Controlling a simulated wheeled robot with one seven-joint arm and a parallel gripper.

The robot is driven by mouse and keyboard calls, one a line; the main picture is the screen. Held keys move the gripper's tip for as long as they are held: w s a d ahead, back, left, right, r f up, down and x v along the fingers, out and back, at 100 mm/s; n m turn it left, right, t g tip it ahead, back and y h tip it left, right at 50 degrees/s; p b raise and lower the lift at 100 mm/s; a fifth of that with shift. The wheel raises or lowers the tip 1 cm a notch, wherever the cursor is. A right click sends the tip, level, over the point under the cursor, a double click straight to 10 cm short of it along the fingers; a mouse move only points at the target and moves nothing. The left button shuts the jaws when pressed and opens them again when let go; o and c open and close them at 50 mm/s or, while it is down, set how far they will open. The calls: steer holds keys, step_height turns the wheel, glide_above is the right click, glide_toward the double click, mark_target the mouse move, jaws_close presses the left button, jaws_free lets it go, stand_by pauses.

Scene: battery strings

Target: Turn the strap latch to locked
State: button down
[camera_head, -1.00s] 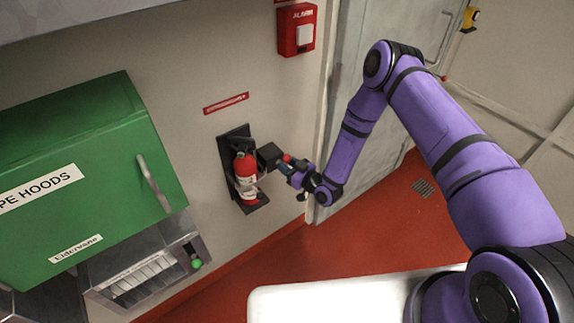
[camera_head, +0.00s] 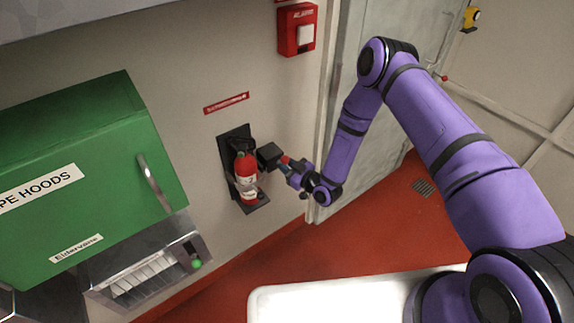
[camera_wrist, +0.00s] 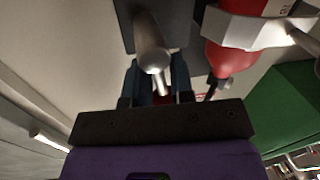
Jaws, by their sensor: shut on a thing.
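The red fire extinguisher (camera_head: 246,177) stands upright in a dark wall bracket (camera_head: 228,150), with a pale band around its body. The wrist view shows the extinguisher (camera_wrist: 232,58) and its pale strap band (camera_wrist: 245,28) at upper right. My gripper (camera_head: 282,165) is just right of the extinguisher, beside a dark block (camera_head: 269,156).
A green hood cabinet (camera_head: 80,190) with a metal handle is at left, above a metal unit (camera_head: 150,270). A red alarm box (camera_head: 297,30) is on the wall above. A grey door (camera_head: 385,100) stands behind my arm. Red floor (camera_head: 330,245) is open below.

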steer(key=n, duration=0.2)
steer(key=a+n+h, duration=0.1)
steer(key=n, duration=0.1)
steer(key=shift+s+f, duration=0.15)
steer(key=shift+s, duration=0.2)
steer(key=n, duration=0.2)
steer(key=a+f+n+h, duration=0.1)
steer(key=n, duration=0.1)
steer(key=shift+s, duration=0.25)
steer(key=n, duration=0.1)
steer(key=n+h, duration=0.1)
steer(key=n, duration=0.1)
steer(key=shift+s+a+f, duration=0.15)
steer(key=shift+f, duration=0.25)
steer(key=shift+f+n+t+h, duration=0.15)
steer(key=shift+f+n, duration=0.1)
steer(key=shift+n, duration=0.45)
steer(key=shift+f+n+t+h, duration=0.15)
steer(key=shift+f+n, duration=0.05)
steer(key=shift+n, duration=0.5)
steer(key=shift+s+f, duration=0.1)
steer(key=c, duration=1.2)
jaws_free()
